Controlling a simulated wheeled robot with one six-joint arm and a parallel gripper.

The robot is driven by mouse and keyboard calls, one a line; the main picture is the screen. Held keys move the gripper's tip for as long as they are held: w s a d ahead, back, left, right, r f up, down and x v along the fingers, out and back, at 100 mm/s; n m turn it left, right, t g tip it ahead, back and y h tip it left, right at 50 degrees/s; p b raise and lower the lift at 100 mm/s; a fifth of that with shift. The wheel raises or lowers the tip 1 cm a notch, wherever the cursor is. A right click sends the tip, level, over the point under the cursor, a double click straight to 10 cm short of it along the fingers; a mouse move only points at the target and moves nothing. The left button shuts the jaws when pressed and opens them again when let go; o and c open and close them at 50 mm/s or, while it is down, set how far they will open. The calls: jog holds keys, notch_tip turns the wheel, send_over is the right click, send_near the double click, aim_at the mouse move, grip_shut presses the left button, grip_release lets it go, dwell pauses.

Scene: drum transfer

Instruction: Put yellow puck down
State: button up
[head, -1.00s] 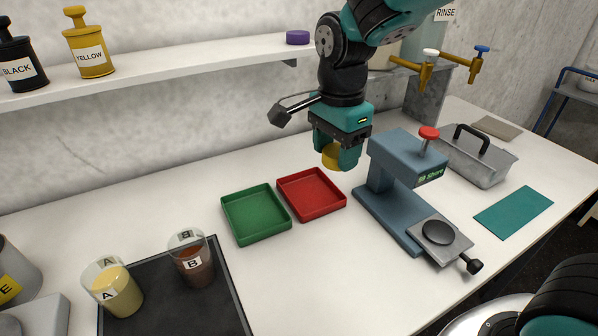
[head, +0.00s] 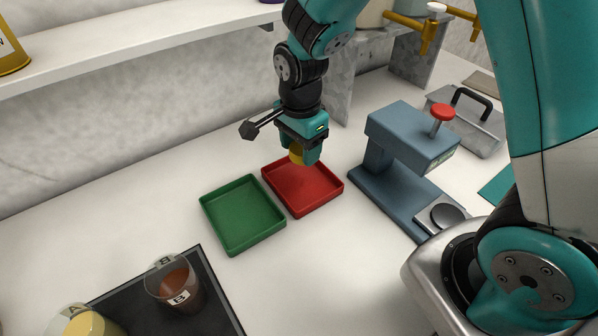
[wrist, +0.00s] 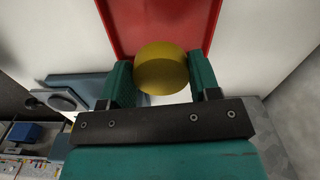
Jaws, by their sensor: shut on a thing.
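The yellow puck (wrist: 161,70) is held between the two green fingers of my gripper (wrist: 161,80). In the head view the puck (head: 296,153) shows partly behind a finger of my gripper (head: 302,155). The gripper is at the back edge of the red tray (head: 318,204). The red tray (wrist: 125,22) lies beyond the puck in the wrist view, and the puck overlaps its edge. The tray looks empty. I cannot tell exactly how high the puck is above it.
An empty green tray (head: 243,240) stands left of the red tray. A blue-grey press (head: 408,135) with a red knob stands to the right. Cups A (head: 90,325) and B (head: 172,290) stand on a dark mat (head: 215,315) at front left. A white shelf (head: 120,50) runs along the wall.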

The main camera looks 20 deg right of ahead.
aim_at(300, 149)
notch_tip(300, 149, down, 8)
jog(key=shift+f, duration=0.2)
jog(key=shift+f, duration=0.1)
jog(key=o, duration=1)
notch_tip(300, 149, up, 12)
jog(key=shift+f+b, duration=0.15)
jog(key=shift+b, duration=0.3)
jog(key=s+a+r+n+y, duration=0.2)
jog(key=s+r+n, duration=0.4)
jog(key=s+n, duration=0.3)
jog(key=s+a+r+n+y, duration=0.2)
jog(key=s+r+n, duration=0.4)
jog(key=s+n, duration=0.4)
jog(key=shift+r+n, duration=0.25)
jog(key=shift+n, duration=0.95)
jog(key=shift+a, duration=0.1)
